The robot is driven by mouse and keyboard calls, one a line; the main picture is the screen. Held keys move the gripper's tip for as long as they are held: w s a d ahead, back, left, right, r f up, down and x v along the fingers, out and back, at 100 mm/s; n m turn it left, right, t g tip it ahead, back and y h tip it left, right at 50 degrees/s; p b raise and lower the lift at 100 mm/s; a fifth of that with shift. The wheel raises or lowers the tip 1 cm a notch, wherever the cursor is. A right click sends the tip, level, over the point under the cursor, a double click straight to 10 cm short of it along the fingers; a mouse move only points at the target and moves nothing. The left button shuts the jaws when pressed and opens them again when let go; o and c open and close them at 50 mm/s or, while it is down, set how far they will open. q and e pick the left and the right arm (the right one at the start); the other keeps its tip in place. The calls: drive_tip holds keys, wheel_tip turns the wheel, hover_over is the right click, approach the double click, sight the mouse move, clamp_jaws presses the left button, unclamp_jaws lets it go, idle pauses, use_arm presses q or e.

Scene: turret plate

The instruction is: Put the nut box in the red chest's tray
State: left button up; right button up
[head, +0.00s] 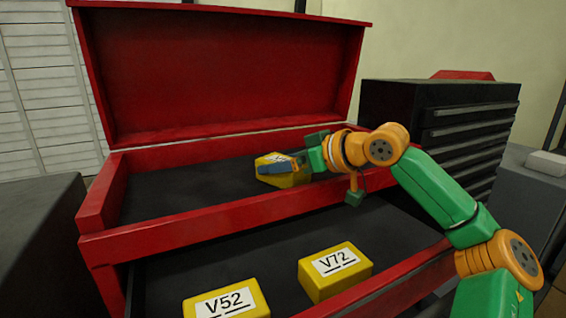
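The red chest (92,212) stands with its lid raised. Its dark upper tray (190,187) is open to view. My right gripper (282,168) reaches in from the right over this tray. It appears shut on a yellow box (264,172), with a finger across the box's side. The box's white label is mostly hidden and cannot be read. I cannot tell whether the box touches the tray floor. My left gripper is not in view.
Below, an open drawer (400,222) holds a yellow box marked V52 (250,298) and a yellow box marked V72 (350,282). A black drawer cabinet (400,105) stands at right. The tray's left part is clear.

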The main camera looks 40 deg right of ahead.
drive_tip(key=shift+o, duration=0.6)
drive_tip(key=shift+a+r, duration=0.1)
drive_tip(key=shift+s+b, duration=0.2)
drive_tip(key=shift+b, duration=0.1)
drive_tip(key=b+v, duration=0.3)
drive_tip(key=v, duration=0.8)
drive_tip(key=shift+s+b, duration=0.3)
drive_tip(key=shift+b, duration=0.15)
drive_tip(key=shift+r, duration=0.1)
